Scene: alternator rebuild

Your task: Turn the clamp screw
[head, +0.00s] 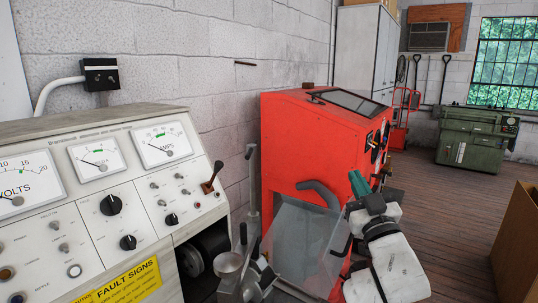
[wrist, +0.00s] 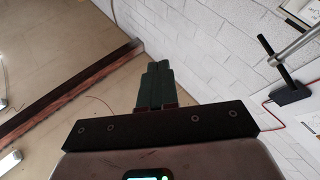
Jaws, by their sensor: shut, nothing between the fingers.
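A grey test bench (head: 110,190) with dials fills the left of the head view. I cannot tell which of these parts is the clamp screw. My gripper's green fingers (head: 358,184) show at the end of my white arm, right of the bench and apart from it, in front of the red cabinet. In the wrist view the fingers (wrist: 157,68) are together and empty, with ceiling and wall beyond them.
A red blast-style cabinet (head: 300,140) stands behind my arm. A clear sheet-like panel (head: 300,237) hangs between the bench and my arm. A cardboard box (head: 517,245) is at the right edge, and a green machine (head: 470,140) stands far back. Wooden floor (head: 440,205) is open between them.

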